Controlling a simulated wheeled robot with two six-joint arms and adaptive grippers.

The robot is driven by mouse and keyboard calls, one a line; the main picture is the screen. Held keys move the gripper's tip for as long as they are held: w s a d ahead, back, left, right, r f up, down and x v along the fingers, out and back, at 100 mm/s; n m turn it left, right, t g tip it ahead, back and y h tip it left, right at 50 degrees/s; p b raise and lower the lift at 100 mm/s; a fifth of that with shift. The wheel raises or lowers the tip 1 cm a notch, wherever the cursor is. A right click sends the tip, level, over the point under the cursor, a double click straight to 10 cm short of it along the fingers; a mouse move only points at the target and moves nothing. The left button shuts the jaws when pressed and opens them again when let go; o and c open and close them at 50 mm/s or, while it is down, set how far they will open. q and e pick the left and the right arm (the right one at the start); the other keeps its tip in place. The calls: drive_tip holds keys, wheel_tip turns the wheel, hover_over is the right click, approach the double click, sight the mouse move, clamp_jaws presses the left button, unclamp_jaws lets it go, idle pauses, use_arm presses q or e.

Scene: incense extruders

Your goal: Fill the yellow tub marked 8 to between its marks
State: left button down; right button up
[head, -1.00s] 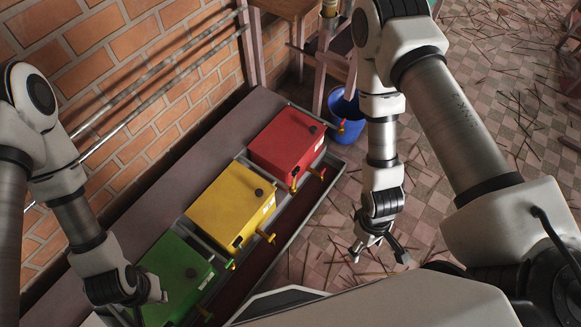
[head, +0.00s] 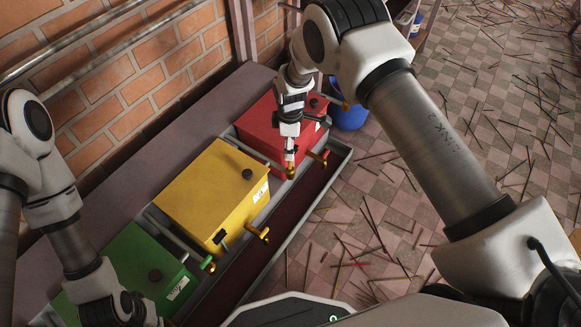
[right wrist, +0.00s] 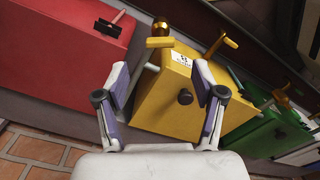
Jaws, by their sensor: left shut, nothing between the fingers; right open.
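The yellow tub (head: 210,190) sits in the middle of a row, with a dark knob on top, a white label and taps on its front edge. It also shows in the right wrist view (right wrist: 165,105), where its label looks like an 8. Its fill level and marks cannot be seen. My right gripper (head: 293,135) is over the red tub in the head view. In the right wrist view it is open and empty (right wrist: 160,85), with the yellow tub showing between its fingers. My left gripper (head: 135,308) is shut and empty by the green tub.
The red tub (head: 262,130) and green tub (head: 125,255) flank the yellow one. A grey trough (head: 290,215) runs along their fronts. A blue bucket (head: 350,115) stands beyond the red tub. A brick wall bounds the left. Sticks litter the tiled floor.

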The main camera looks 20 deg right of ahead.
sight(290, 165)
wheel_tip(290, 165, down, 7)
drive_tip(key=shift+r+b, duration=0.1)
drive_tip(key=shift+b, duration=0.95)
drive_tip(key=c, duration=1.1)
